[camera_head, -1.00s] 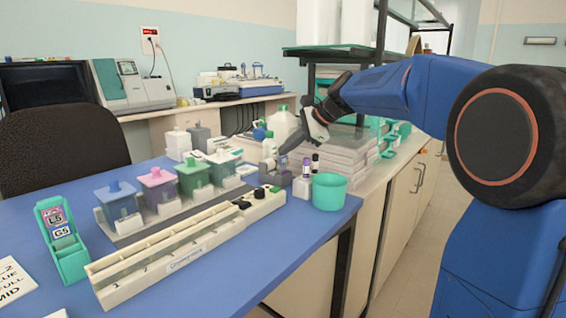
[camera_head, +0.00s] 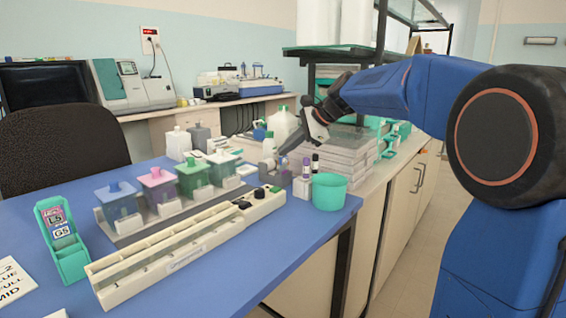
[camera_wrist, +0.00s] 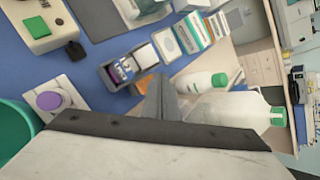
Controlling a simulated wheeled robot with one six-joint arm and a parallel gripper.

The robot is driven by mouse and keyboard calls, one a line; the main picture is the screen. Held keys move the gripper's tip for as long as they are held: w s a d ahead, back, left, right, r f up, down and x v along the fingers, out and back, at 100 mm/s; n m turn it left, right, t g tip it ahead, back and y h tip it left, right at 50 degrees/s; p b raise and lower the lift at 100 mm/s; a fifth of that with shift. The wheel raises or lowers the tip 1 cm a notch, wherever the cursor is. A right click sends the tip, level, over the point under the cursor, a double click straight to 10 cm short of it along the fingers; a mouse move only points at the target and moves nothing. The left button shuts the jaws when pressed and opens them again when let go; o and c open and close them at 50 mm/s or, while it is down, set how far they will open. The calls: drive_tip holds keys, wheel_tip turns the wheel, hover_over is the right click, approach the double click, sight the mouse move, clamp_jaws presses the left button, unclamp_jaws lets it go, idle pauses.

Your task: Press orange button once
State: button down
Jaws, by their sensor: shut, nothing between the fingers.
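My gripper (camera_head: 272,158) is shut and empty. It points down over the right end of the blue table, above a small grey device. In the wrist view its closed grey fingertips (camera_wrist: 163,92) are close to a small orange piece (camera_wrist: 147,86) at the end of that grey device (camera_wrist: 122,68). The orange piece is partly behind the fingers, and I cannot tell whether it is a button or whether they touch it.
A teal cup (camera_head: 329,192) and small capped bottles (camera_head: 302,184) stand right of the grey device. Staining jars (camera_head: 158,189) line the grey rack behind the strip. A large white bottle (camera_wrist: 232,108) stands near my fingers.

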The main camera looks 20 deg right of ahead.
drive_tip(key=shift+f, duration=0.25)
drive_tip(key=shift+f, duration=0.25)
drive_tip(key=shift+s+f, duration=0.2)
drive_tip(key=shift+f, duration=0.9)
idle(1.6)
drive_tip(key=shift+d+r, duration=0.1)
idle(0.4)
drive_tip(key=shift+w+d+r, duration=0.1)
drive_tip(key=shift+r, duration=0.25)
drive_tip(key=r, duration=0.5)
drive_tip(key=shift+w+d, duration=0.15)
drive_tip(key=shift+w, duration=0.2)
